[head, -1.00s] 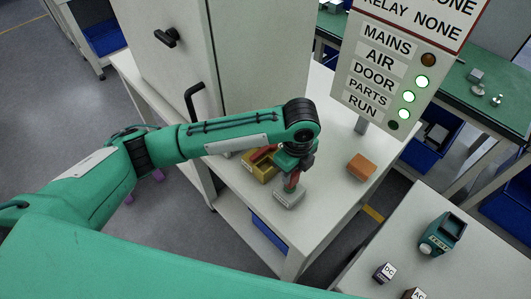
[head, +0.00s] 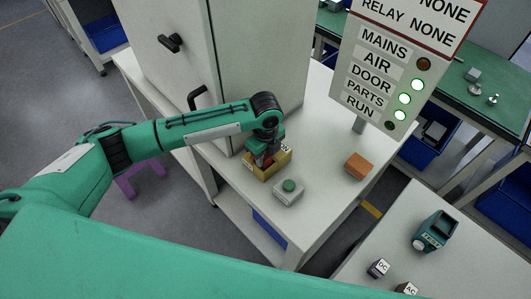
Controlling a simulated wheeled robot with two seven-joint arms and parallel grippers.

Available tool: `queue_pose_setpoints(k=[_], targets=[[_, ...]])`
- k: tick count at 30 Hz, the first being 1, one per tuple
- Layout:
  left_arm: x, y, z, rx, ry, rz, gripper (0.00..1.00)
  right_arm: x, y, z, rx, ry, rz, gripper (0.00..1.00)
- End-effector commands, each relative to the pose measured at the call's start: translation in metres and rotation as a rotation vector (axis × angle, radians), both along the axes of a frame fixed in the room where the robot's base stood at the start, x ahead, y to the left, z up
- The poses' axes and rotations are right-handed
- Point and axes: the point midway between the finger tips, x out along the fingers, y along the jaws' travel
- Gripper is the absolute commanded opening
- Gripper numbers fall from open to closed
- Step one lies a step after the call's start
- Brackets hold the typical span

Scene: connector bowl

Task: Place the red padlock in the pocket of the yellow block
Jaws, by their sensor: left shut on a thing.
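The yellow block (head: 279,166) sits on the white table beside the cabinet, with dark markings on its faces. My left gripper (head: 262,162) is directly over it, pointing down and shut on the red padlock (head: 263,160). Only a small red part of the padlock shows; the gripper and wrist hide the rest and most of the pocket. I cannot tell how deep the padlock sits in the pocket. My right gripper is out of view.
A grey box with a green button (head: 289,186) stands just right of the yellow block. An orange block (head: 358,166) lies farther right, near the sign post. The cabinet (head: 262,70) rises close behind. A teal tester (head: 434,231) stands on another table.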

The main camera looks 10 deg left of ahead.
Motion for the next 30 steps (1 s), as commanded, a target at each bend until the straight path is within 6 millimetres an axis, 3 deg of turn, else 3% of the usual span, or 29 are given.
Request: queue_pose_setpoints(k=[5,6,9,20,23,30], targets=[[0.000,0.000,-0.002,0.001,0.001,0.001,0.12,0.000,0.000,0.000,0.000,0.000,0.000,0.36],[0.000,0.000,-0.003,0.001,0.001,0.001,0.38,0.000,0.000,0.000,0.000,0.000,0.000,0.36],[0.000,0.000,-0.003,0.001,0.001,0.001,0.57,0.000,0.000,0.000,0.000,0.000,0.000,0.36],[0.000,0.000,0.002,0.000,-0.001,0.000,0.58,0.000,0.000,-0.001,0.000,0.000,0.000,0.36],[0.001,0.000,0.012,0.000,-0.004,0.001,0.58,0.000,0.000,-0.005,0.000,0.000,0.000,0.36],[0.001,0.000,0.063,-0.001,-0.005,0.000,0.58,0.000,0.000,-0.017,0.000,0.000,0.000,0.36]])
